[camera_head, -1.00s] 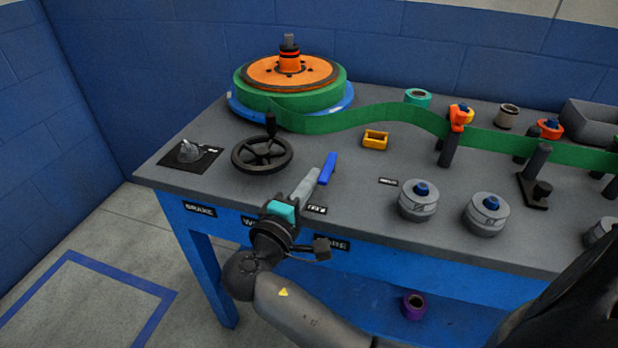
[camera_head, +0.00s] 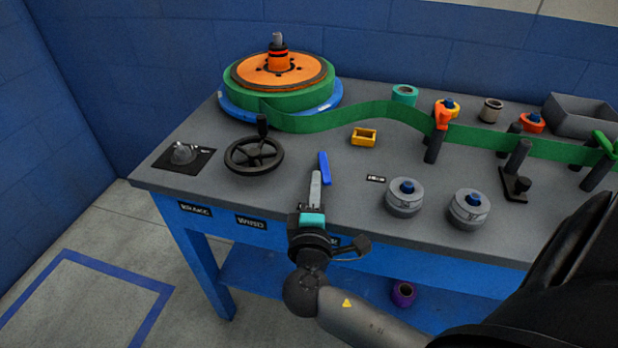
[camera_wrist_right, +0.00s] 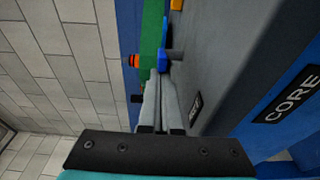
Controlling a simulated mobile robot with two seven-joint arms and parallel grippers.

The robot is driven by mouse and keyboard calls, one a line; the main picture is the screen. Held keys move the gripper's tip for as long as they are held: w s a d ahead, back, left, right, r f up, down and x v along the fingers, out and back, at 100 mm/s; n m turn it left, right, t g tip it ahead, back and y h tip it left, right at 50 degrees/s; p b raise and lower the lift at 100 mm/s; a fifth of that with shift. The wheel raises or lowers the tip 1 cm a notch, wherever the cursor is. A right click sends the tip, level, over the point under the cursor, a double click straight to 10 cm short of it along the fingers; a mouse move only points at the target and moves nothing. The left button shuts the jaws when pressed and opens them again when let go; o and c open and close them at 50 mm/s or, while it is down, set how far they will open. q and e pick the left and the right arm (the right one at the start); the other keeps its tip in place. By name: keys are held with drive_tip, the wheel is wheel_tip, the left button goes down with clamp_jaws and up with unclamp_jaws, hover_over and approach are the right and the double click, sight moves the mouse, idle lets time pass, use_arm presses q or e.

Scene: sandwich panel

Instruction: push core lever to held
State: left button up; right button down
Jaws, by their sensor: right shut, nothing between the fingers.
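The core lever shows as a blue bar (camera_head: 324,168) on the bench top, behind my right gripper. My right gripper (camera_head: 316,174) is shut and empty, reaching in from the bench's front edge. Its grey fingertips are at the near end of the blue bar; I cannot tell whether they touch. In the right wrist view the shut fingers (camera_wrist_right: 161,82) point at the blue lever (camera_wrist_right: 163,60). A CORE label (camera_wrist_right: 290,103) shows on the front of the bench. The lever's mount is not clearly visible. My left gripper is not in view.
A black handwheel (camera_head: 254,156) stands left of the gripper, with a brake knob (camera_head: 183,154) beyond it. A yellow block (camera_head: 364,137) lies behind the lever. Two grey rollers (camera_head: 404,198) (camera_head: 469,208) stand to the right. Green strip (camera_head: 350,115) runs along the back from the reel (camera_head: 280,80).

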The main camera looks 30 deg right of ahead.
sight(332, 199)
drive_tip(key=shift+s+d+n+t+y, duration=0.5)
drive_tip(key=shift+n+t+y, duration=0.1)
drive_tip(key=shift+n+y, duration=0.25)
drive_tip(key=shift+s+d+n+t+y, duration=0.2)
drive_tip(key=shift+n+t+y, duration=0.1)
drive_tip(key=shift+y, duration=0.25)
drive_tip(key=shift+s+d+n+t+y, duration=0.1)
drive_tip(key=shift+d+n+t+y, duration=0.15)
drive_tip(key=shift+y, duration=0.25)
drive_tip(key=shift+s+d, duration=0.1)
drive_tip(key=shift+d, duration=0.4)
